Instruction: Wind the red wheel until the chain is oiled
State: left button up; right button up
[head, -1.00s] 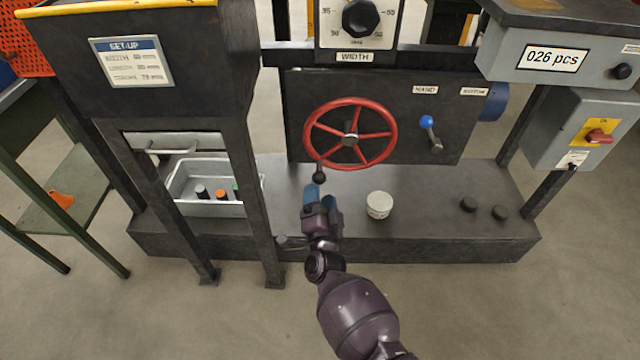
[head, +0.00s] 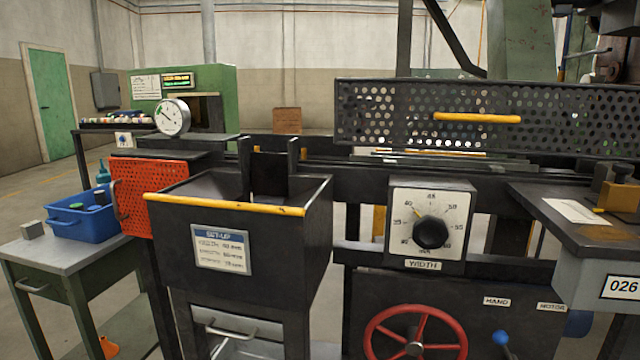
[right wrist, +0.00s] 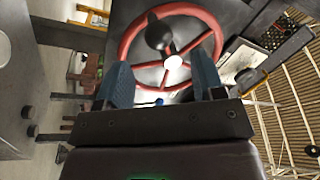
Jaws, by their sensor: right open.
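The red wheel (head: 416,336) shows at the bottom of the head view, its lower part cut off by the picture edge. In the right wrist view the wheel (right wrist: 131,40) fills the upper middle, with its spokes, pale hub and a dark ball knob (right wrist: 158,32). My right gripper (right wrist: 162,70) is open, its two blue fingers pointing at the wheel. The knob appears in line with the gap between the fingers; nothing is gripped. I cannot make out the chain. My left gripper is in neither current view.
A width dial (head: 431,229) sits above the wheel, and a blue-knobbed lever (head: 500,338) stands right of it. A dark hopper (head: 240,240) is on the left, with a blue bin (head: 82,216) on a side table. A perforated guard (head: 480,118) spans the back.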

dwell(0.5)
jog(key=s+d+r+n+g+y+p, duration=0.1)
jog(key=s+d+n+y, duration=0.15)
jog(key=n+y, duration=0.3)
jog(key=s+d+r+n+g+y, duration=0.1)
jog(key=d+n+y, duration=0.2)
jog(key=n+y, duration=0.3)
jog(key=shift+n+g+h, duration=0.4)
jog(key=shift+n+h, duration=0.15)
jog(key=shift+h, duration=0.1)
jog(key=b+x, duration=0.1)
jog(key=x, duration=0.2)
jog(key=f+b+x, duration=0.1)
jog(key=x, duration=0.3)
jog(key=b+x, duration=0.1)
jog(key=x, duration=0.2)
jog(key=shift+w+f, duration=0.15)
jog(key=shift+w, duration=0.1)
pick_arm(q)
jog(key=shift+w+a+t, duration=0.1)
jog(key=shift+a+t, duration=0.15)
jog(key=shift+t, duration=0.35)
pick_arm(e)
jog(key=shift+w+a+r, duration=0.2)
jog(key=shift+w, duration=0.3)
pick_arm(q)
jog(key=shift+f, duration=0.1)
